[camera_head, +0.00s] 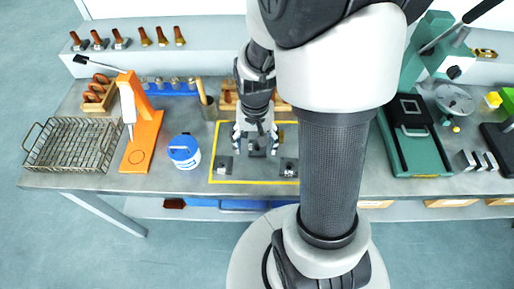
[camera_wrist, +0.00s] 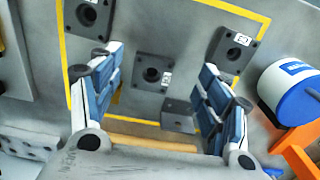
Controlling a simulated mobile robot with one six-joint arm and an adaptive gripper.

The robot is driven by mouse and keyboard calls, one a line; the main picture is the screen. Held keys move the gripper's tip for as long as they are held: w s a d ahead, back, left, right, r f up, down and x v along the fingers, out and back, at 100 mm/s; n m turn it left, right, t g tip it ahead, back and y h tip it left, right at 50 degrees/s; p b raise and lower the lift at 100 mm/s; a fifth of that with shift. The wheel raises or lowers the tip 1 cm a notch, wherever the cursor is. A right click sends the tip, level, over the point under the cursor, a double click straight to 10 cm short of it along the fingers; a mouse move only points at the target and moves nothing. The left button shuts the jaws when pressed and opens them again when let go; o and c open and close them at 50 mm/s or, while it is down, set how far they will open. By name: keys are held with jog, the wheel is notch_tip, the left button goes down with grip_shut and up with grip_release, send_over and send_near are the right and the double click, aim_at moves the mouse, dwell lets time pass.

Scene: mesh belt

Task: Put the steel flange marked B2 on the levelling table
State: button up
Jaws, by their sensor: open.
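Square dark steel flanges with round centre holes lie inside a yellow border on the bench. In the wrist view, one is at the upper left (camera_wrist: 88,16), one in the middle (camera_wrist: 152,64) and one at the upper right (camera_wrist: 233,48). Each has a small white label, too small to read for certain, so I cannot tell which is B2. My gripper (camera_wrist: 158,72) is open and empty, its fingers either side of the middle flange and apart from it. In the head view my gripper (camera_head: 255,138) points down over the bordered area. A round grey plate (camera_head: 454,98) at the right may be the levelling table.
A blue-lidded white tub (camera_head: 184,152) and an orange press (camera_head: 140,130) stand left of the border, with a wire basket (camera_head: 72,146) beyond. A green machine with a tray (camera_head: 415,160) stands at right. A metal block (camera_wrist: 178,116) lies near the middle flange.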

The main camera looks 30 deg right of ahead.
aim_at(258, 155)
jog(key=f, duration=0.1)
jog(key=f+b, duration=0.1)
jog(key=f, duration=0.1)
jog(key=f+b, duration=0.1)
jog(key=f, duration=0.1)
jog(key=shift+s+d+f, duration=0.1)
jog(key=shift+d, duration=0.2)
jog(key=shift+c, duration=0.4)
jog(key=c, duration=1.4)
